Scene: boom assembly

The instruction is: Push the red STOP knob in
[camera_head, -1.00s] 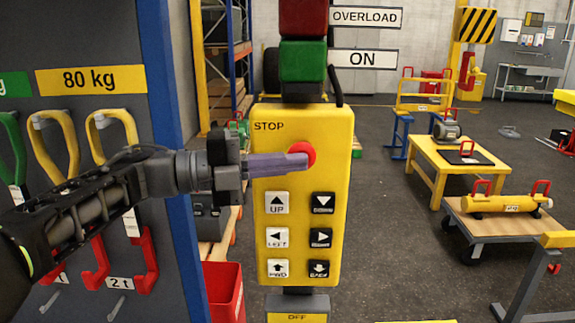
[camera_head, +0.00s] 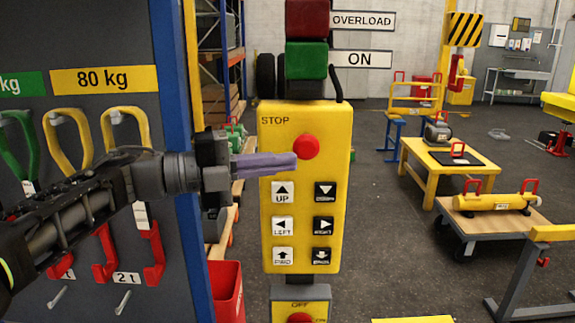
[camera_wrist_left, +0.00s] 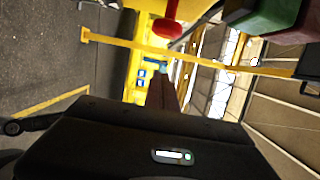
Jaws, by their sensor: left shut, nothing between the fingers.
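The red STOP knob (camera_head: 306,147) sits at the top of the yellow control box (camera_head: 339,185), right of the printed word STOP. My left gripper (camera_head: 295,162) is shut and empty. In the left wrist view a red knob on a stem (camera_wrist_left: 167,28) stands out from a yellow surface, apart from my fingers (camera_wrist_left: 163,92). My right gripper is in neither view.
Direction buttons (camera_head: 303,224) fill the box below the knob. A green lamp block (camera_head: 306,61) and a red one (camera_head: 307,18) stand above it. A grey panel with hanging slings (camera_head: 65,140) is at left. A second red knob (camera_head: 300,318) shows at the bottom.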

